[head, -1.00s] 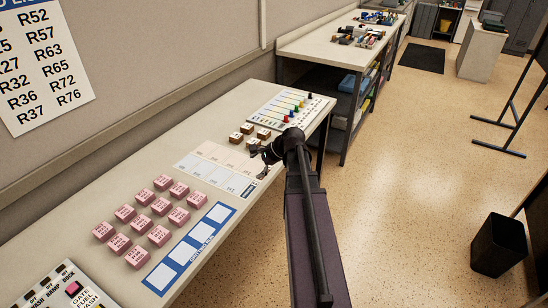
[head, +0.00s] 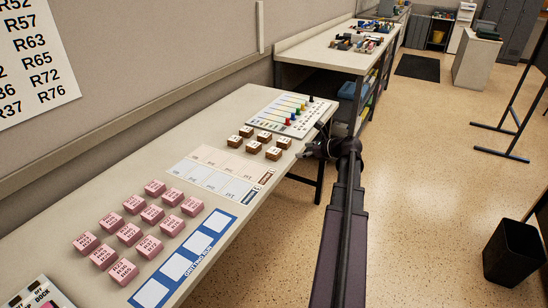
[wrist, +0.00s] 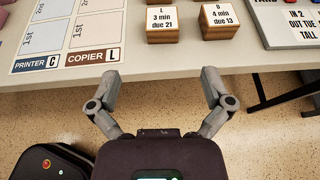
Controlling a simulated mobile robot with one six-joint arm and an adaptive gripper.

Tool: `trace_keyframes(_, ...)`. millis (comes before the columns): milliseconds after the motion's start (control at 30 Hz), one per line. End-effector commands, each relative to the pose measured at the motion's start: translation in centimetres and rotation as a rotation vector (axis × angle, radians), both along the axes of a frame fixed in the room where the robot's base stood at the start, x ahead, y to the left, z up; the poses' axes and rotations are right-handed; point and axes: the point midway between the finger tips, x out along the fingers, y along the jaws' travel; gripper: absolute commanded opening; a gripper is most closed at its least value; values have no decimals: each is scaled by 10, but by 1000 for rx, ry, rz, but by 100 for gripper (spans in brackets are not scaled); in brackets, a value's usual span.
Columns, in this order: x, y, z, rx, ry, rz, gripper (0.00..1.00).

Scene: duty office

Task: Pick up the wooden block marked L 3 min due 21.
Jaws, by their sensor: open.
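The wooden block marked L 3 min due 21 (wrist: 162,25) stands near the table's front edge in the wrist view, at the top middle. In the head view it appears to be the brown block (head: 274,154) nearest the cards, its print too small to read. My gripper (wrist: 161,76) is open and empty, its fingers spread at the table edge, short of the block and roughly in line with it. In the head view my gripper (head: 312,149) is just right of the block group.
A block marked B 4 min due 13 (wrist: 219,19) stands close on the right. The Printer C and Copier L card (wrist: 68,35) lies to the left. A board with coloured pegs (head: 291,112) lies beyond the blocks. Pink blocks (head: 130,234) stand nearer. A dark case (wrist: 50,162) stands below the table.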

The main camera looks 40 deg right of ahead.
Motion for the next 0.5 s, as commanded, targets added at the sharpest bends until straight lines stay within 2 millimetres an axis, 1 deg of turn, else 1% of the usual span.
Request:
trace_keyframes(267, -5, -8, -1, -2, 0, -12, 100)
trace_keyframes(367, -2, -8, -3, -2, 0, -13, 100)
trace_keyframes(500, 9, -5, -9, -4, 1, -14, 100)
